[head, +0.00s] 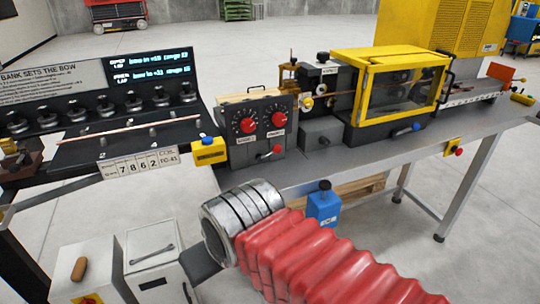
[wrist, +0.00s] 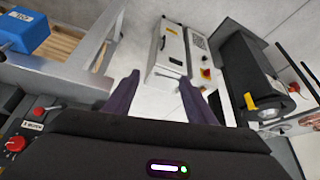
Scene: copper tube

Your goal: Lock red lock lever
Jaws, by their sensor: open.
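A lever with a red end (head: 270,152) sits low on the front of the dark control box (head: 240,153), below two red dial knobs. Its label is too small to read. In the wrist view a red-ended lever (wrist: 40,110) shows at the left edge, beside a red knob (wrist: 15,145). My gripper (wrist: 159,80) is open and empty, its two dark fingers apart over the floor area. It is clear of the lever. In the head view my arm's red sleeve and silver collar hide most of the gripper.
A yellow box with a blue knob (head: 208,151) is left of the control box. A blue box (head: 323,208) hangs at the bench's front edge. A yellow-framed guard (head: 385,95) stands right. Grey cabinets (head: 128,265) stand on the floor, front left. The floor under the bench's right is open.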

